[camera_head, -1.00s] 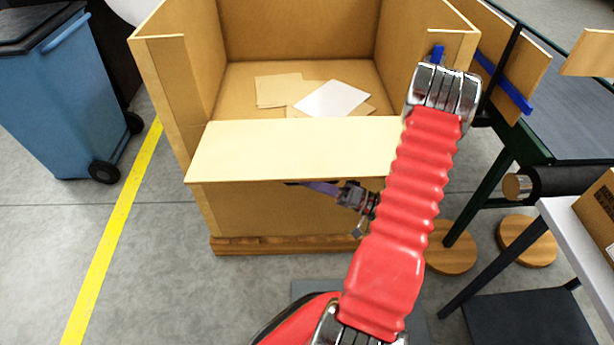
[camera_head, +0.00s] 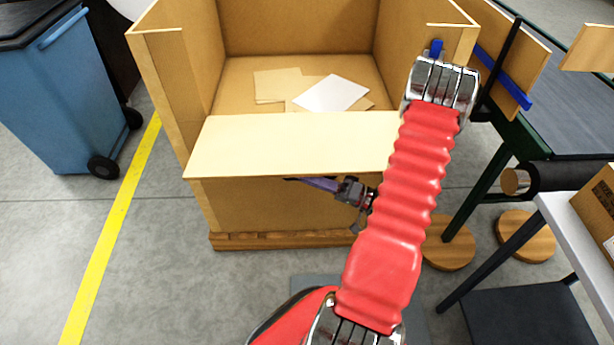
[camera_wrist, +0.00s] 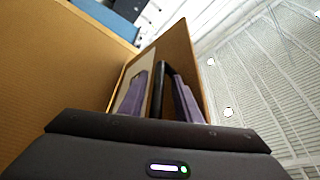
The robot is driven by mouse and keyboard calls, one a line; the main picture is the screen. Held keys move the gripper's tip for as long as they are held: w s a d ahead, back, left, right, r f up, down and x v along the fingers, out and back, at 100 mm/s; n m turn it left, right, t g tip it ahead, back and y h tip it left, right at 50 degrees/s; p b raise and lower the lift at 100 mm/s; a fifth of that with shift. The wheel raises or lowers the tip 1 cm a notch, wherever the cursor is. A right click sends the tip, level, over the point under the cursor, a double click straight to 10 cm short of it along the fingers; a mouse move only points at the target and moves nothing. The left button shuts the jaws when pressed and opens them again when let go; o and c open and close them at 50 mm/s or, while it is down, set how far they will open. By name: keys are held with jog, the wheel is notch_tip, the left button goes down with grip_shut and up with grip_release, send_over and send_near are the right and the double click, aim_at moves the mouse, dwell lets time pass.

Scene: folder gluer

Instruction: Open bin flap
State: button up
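The bin (camera_head: 300,35) is a large tan box, open at the top, with loose pale sheets on its floor. Its flap (camera_head: 290,146) is a pale panel across the front, leaning outward over the lower front wall. My gripper (camera_head: 312,184) is below the flap's front edge, in front of that wall, pointing left; the flap partly hides its tips. In the wrist view, the two purple fingers of my gripper (camera_wrist: 160,95) are spread apart. A dark upright bar (camera_wrist: 158,88) shows between them; I cannot tell whether they touch it.
A blue wheeled bin (camera_head: 65,100) stands at the left, beside a yellow floor line (camera_head: 110,225). A conveyor (camera_head: 565,105) and a pale table (camera_head: 585,230) with a carton stand at the right. The grey floor front left is clear.

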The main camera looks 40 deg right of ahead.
jog(key=v, duration=1.4)
jog(key=w+d+f+v, duration=0.1)
jog(key=v, duration=1.4)
jog(key=shift+s+f, duration=0.2)
jog(key=shift+f, duration=0.2)
dwell(1.7)
jog(key=shift+d, duration=0.15)
jog(key=shift+c, duration=0.2)
